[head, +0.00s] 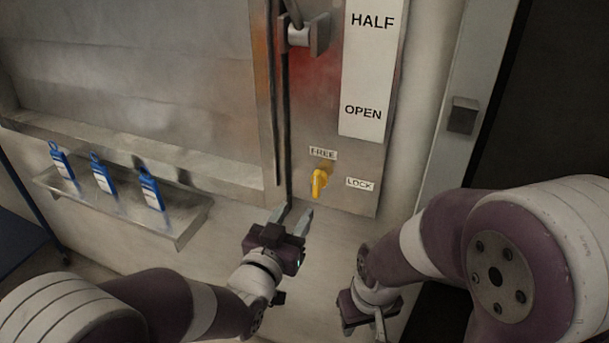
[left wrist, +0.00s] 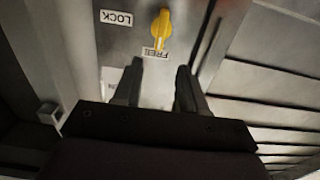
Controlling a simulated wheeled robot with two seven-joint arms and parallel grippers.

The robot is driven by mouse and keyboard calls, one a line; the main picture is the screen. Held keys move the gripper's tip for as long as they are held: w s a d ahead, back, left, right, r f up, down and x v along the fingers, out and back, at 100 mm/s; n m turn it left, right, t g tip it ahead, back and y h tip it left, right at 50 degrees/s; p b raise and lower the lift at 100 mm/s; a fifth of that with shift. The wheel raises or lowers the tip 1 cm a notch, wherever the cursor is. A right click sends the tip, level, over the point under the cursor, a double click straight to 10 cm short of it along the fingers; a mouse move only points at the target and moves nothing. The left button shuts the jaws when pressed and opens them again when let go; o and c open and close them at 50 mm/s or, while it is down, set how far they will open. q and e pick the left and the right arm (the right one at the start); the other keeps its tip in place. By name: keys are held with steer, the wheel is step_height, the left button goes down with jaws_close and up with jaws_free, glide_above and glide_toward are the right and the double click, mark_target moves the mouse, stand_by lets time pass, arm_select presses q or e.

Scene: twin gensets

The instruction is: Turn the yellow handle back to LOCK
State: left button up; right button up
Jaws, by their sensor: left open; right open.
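The yellow handle (head: 319,182) sits on the metal panel, upright and pointing toward the FREE label (head: 322,153) above it. The LOCK label (head: 360,184) is to its right. In the left wrist view the picture is upside down: the handle (left wrist: 161,28) lies beyond my fingertips, with FREE below it and LOCK to its left. My left gripper (head: 293,214) is open and empty, just below and left of the handle, not touching it. In the left wrist view its two fingers (left wrist: 158,72) stand apart. My right gripper (head: 371,325) is open, low in the picture, away from the handle.
A white strip (head: 366,122) reading HALF and OPEN is above the handle. A vertical rod and a bracket (head: 308,36) run up beside it. A ledge (head: 120,212) with several blue tags (head: 103,177) is at left. A grey block (head: 463,115) is on the right frame.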

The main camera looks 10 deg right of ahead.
mark_target(315, 181)
arm_select(q)
steer(key=p+x, duration=0.1)
steer(key=x, duration=1.1)
steer(key=shift+w+d, duration=0.2)
steer(key=shift+w, duration=0.05)
jaws_close()
